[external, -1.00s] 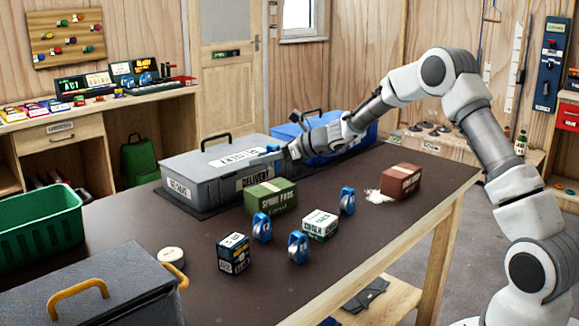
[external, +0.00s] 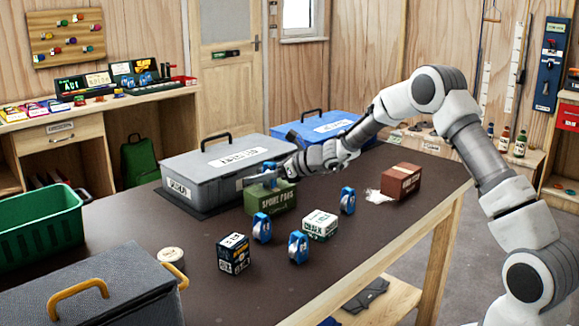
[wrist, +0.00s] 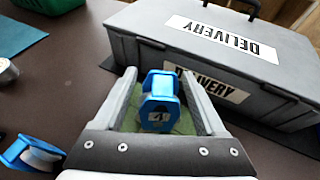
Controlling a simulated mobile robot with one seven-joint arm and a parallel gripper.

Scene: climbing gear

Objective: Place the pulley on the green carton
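The blue pulley (wrist: 160,103) with a pale wheel is between my gripper's fingers in the wrist view. In the external view this pulley (external: 269,171) is at the top of the green carton (external: 272,201), partly hidden by my gripper. The green carton also shows beneath the pulley in the wrist view (wrist: 184,124). My gripper (external: 262,180) is low over the carton. In the wrist view my gripper (wrist: 160,75) has its fingers apart on either side of the pulley, with narrow gaps beside it. Firm contact between pulley and carton is hard to confirm.
The grey delivery case (external: 215,168) stands close behind the carton. Several other blue pulleys, one here (external: 262,228), a white chalk box (external: 320,225) and a dark box (external: 233,254) stand in front. A brown box (external: 401,181) is to the right.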

